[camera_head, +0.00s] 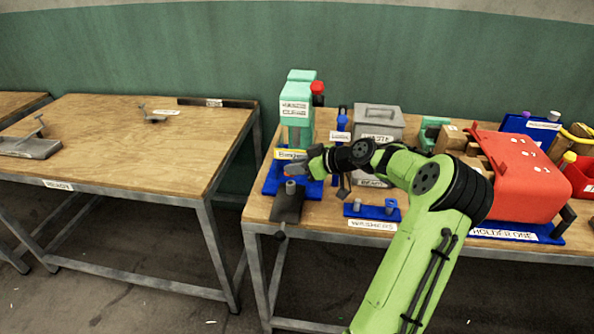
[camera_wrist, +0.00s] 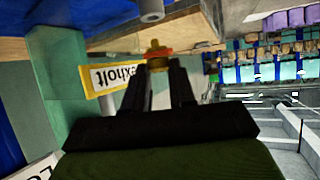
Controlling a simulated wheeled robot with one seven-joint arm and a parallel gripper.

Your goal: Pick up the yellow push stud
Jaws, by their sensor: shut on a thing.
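The yellow push stud (camera_wrist: 155,46) is between my fingertips in the wrist view, with an orange-red ring around its lower part. My gripper (camera_wrist: 158,70) is shut on it. In the head view my gripper (camera_head: 297,170) is at the front of the teal press (camera_head: 298,108), above the table's left end. The stud is too small and covered to make out there. A yellow name label (camera_head: 289,154) is on the press beside my gripper, and it also shows left of the fingers in the wrist view (camera_wrist: 112,76).
A dark plate with a grey cylinder (camera_head: 290,188) lies just in front of my gripper. A blue washer holder (camera_head: 371,211), a grey box (camera_head: 378,120) and a red case (camera_head: 520,175) stand to the right. The left table (camera_head: 120,140) is mostly clear.

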